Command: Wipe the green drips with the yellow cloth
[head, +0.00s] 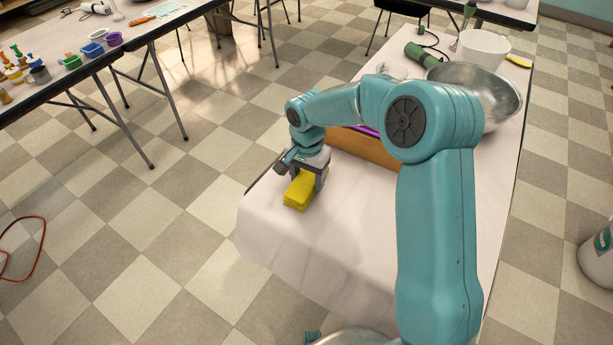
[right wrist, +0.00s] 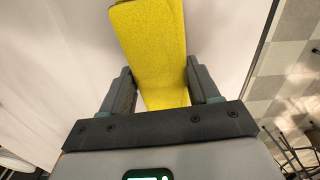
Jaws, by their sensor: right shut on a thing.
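The yellow cloth (head: 299,191) is a folded, thick block at the left side of the table with the white cover (head: 330,255). My right gripper (head: 307,178) is shut on it from above. In the right wrist view the cloth (right wrist: 155,45) sits between the two fingers of the gripper (right wrist: 163,90) and extends out past them. It is low over the white cover; I cannot tell whether it touches. No green drips show in either view; my arm and the cloth hide part of the table. My left gripper is not in view.
A brown box (head: 365,149) with something purple in it stands right of the gripper, partly behind my arm. A metal bowl (head: 490,88), a white bucket (head: 483,47) and a green tool (head: 420,55) are at the back. The table's front part is clear.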

